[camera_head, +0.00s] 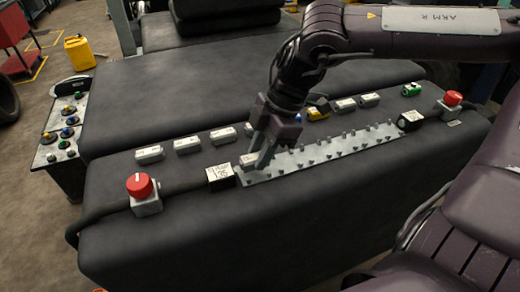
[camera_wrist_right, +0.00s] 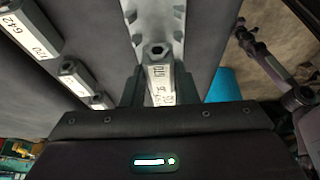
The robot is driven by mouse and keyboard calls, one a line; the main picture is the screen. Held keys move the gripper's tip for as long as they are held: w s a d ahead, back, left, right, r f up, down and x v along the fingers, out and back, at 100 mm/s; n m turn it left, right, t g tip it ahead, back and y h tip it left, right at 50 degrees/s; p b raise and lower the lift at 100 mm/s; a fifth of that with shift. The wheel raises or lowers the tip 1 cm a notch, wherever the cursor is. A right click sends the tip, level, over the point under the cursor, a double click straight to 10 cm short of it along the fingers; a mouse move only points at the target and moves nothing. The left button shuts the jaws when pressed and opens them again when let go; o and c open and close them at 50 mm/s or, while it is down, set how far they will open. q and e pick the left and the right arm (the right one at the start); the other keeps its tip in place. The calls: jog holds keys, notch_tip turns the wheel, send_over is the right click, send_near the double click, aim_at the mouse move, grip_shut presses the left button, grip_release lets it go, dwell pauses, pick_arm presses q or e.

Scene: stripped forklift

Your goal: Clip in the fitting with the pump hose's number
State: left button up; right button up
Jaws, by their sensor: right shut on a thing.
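My right gripper (camera_head: 258,156) is shut on a white hexagonal fitting (camera_head: 248,160) at the left end of the grey clip rail (camera_head: 330,150). In the right wrist view the held fitting (camera_wrist_right: 160,82) stands between the fingers in line with the rail (camera_wrist_right: 160,20); its printed label is upside down and not clearly readable. I cannot tell whether it touches the rail. A black hose with a white-faced number tag (camera_head: 220,177) ends just left of the rail; the number is too small to read surely. Another tagged hose end (camera_head: 410,121) is at the rail's right end. My left gripper is not in view.
Loose white fittings (camera_head: 187,145) lie in a row behind the rail, with yellow (camera_head: 318,113) and green (camera_head: 411,89) ones farther right. Red knobs (camera_head: 141,187) and (camera_head: 452,99) flank the rail on the dark surface. A button panel (camera_head: 64,130) stands at left.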

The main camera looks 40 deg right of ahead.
jog(key=shift+f+b, duration=0.7)
jog(key=shift+f, duration=0.2)
jog(key=o, duration=1.1)
jog(key=shift+r, duration=0.1)
jog(key=b+v, duration=0.1)
jog(key=v, duration=0.6)
jog(key=shift+d+r, duration=0.2)
jog(key=shift+r, duration=0.1)
